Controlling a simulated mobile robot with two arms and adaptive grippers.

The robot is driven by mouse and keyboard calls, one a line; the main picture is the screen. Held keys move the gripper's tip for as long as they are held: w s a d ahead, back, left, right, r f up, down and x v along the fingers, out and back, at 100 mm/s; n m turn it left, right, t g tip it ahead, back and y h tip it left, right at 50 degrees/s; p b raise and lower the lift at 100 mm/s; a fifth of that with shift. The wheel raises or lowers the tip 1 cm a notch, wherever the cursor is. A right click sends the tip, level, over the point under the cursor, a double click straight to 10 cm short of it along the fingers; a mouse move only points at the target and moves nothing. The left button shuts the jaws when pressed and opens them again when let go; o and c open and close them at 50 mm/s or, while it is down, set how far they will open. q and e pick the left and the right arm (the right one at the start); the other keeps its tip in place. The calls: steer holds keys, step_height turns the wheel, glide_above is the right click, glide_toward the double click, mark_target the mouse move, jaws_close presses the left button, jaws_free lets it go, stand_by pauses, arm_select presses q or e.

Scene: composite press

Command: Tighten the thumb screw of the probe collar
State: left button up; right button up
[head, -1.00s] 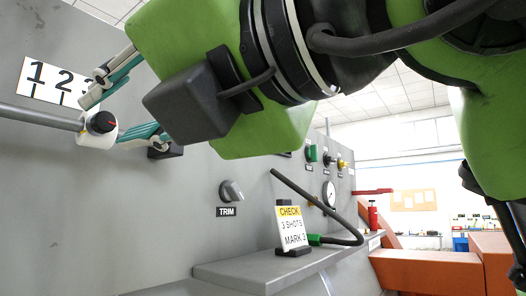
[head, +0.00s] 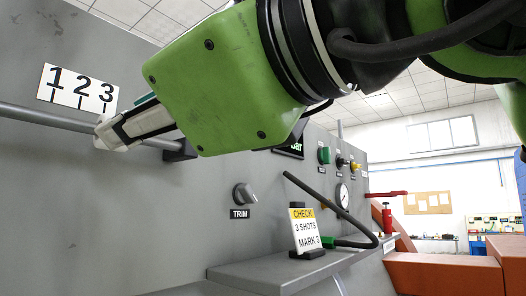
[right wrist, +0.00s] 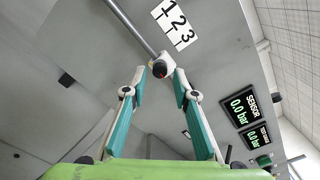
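The white probe collar (right wrist: 168,64) sits on a grey rod (right wrist: 130,27) in front of the grey press panel. Its dark thumb screw (right wrist: 159,69) with a red mark faces my right wrist camera. My right gripper (right wrist: 160,74) is open, with one teal-padded finger on each side of the screw and a gap visible at least on the left. In the head view, the collar (head: 103,140) shows at the fingertips, and the gripper hides the screw. My left gripper is not in view.
A 1-2-3 scale (head: 78,90) is on the panel above the rod. A grey ledge (head: 270,272) juts out below. Pressure displays (right wrist: 241,107) show at right.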

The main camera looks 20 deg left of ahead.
steer(key=shift+w+a, duration=0.1)
steer(key=shift+a, duration=0.05)
steer(key=shift+x, duration=1.2)
jaws_close()
